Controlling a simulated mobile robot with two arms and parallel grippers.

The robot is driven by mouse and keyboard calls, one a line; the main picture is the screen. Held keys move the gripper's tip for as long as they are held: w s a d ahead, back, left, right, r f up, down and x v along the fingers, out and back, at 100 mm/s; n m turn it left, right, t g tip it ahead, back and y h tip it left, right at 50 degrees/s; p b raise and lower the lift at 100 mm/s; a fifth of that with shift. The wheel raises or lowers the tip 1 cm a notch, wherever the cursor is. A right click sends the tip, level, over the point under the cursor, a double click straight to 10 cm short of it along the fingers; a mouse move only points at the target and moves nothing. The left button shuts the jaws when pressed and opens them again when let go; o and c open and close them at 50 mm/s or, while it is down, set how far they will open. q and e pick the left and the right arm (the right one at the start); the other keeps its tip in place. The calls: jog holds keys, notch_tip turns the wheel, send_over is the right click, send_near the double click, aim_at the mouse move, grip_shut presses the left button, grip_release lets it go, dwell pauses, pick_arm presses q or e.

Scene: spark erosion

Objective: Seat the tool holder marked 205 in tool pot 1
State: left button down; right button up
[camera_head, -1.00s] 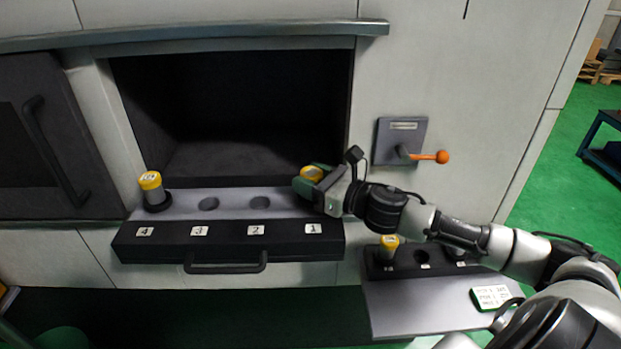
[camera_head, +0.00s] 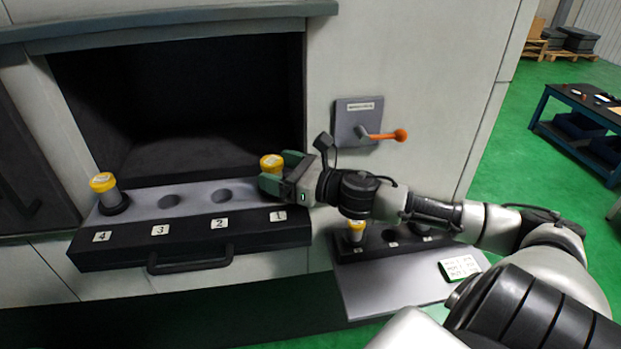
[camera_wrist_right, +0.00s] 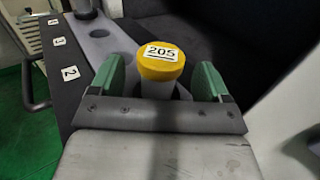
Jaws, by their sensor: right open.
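The tool holder marked 205 (camera_wrist_right: 160,62) has a yellow cap and a pale body. It stands upright at pot 1, behind the label 1 (camera_head: 278,216) on the drawer front; its yellow cap also shows in the head view (camera_head: 271,162). My right gripper (camera_wrist_right: 160,80) is open, with one green finger on each side of the holder and visible gaps between. In the head view the right gripper (camera_head: 280,174) comes in from the right. The holder's lower end is mostly hidden, so its seating depth cannot be told. My left gripper is not in view.
Another yellow-capped holder (camera_head: 104,192) stands in pot 4. Pots 3 (camera_head: 168,201) and 2 (camera_head: 221,196) are empty. A side shelf (camera_head: 390,290) carries a rack with a yellow-capped holder (camera_head: 356,230) and a card (camera_head: 460,268). An orange-knobbed lever (camera_head: 385,135) sits on the wall.

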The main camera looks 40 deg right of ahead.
aim_at(281, 173)
jog(key=b+v, duration=0.1)
jog(key=v, duration=0.2)
jog(key=shift+s+d+f, duration=0.1)
jog(key=shift+s+f, duration=0.05)
jog(key=shift+s, duration=0.15)
jog(key=s+d+r+p, duration=0.2)
jog(key=s+r+p, duration=0.3)
jog(key=r+p, duration=0.2)
jog(key=shift+r+p, duration=0.2)
jog(key=shift+p, duration=0.4)
dwell(0.5)
